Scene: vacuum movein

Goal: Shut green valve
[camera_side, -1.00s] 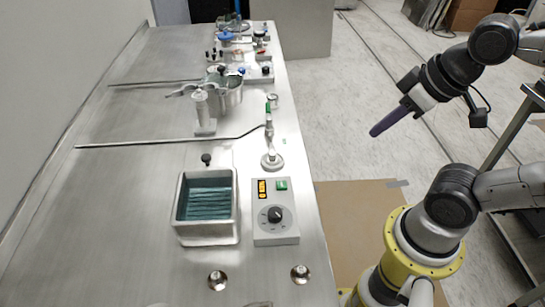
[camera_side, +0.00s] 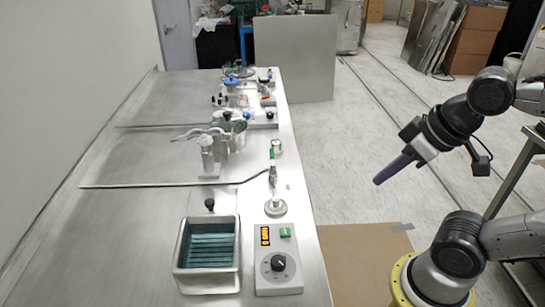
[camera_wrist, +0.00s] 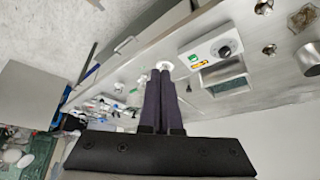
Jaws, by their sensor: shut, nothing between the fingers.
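The green valve (camera_side: 272,168) stands on the right edge of the steel bench in the side view, with a small green handle at the top of a thin metal fitting on a round base (camera_side: 275,208). My gripper (camera_side: 379,181) has long dark purple fingers, pointing down and left. It is in the air right of the bench, apart from the valve. In the wrist view my gripper (camera_wrist: 161,78) has its fingers together with nothing between them.
A control box (camera_side: 278,262) with a black knob and a metal water bath (camera_side: 209,252) stand at the near end of the bench (camera_side: 110,235). Glassware and more boxes stand farther back.

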